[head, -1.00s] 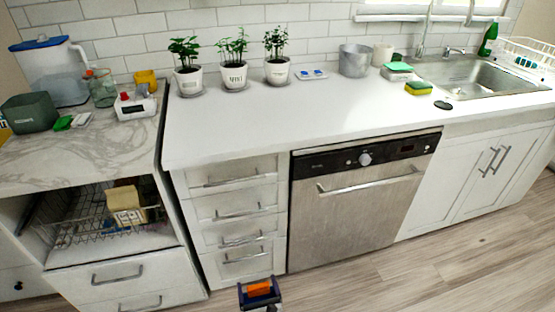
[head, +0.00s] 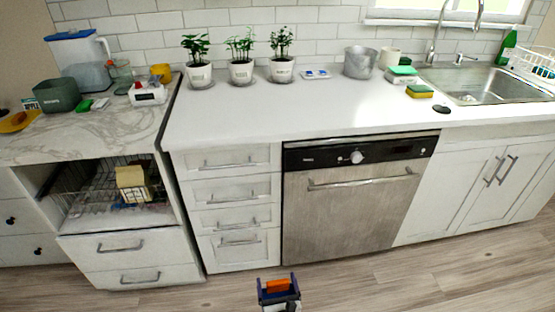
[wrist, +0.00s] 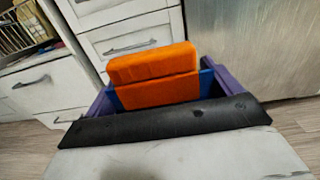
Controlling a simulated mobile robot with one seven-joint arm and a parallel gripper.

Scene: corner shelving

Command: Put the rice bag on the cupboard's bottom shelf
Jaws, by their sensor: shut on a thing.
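My gripper (head: 280,288) is low at the bottom centre of the head view, in front of the drawers. In the wrist view it (wrist: 158,85) shows orange blocks between blue-purple sides, behind a black bar. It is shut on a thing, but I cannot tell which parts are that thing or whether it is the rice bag. A beige, labelled package (head: 133,184) stands in a wire rack in the open compartment at the left; I cannot tell whether it is the rice bag. No cupboard with open shelves can be made out for certain.
A drawer stack (head: 235,210), a dishwasher (head: 345,215) and a closed sink cabinet (head: 470,195) stand under the white counter (head: 300,105). Potted plants, a metal pot (head: 360,63) and sponges are on top. The wooden floor (head: 420,275) in front is clear.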

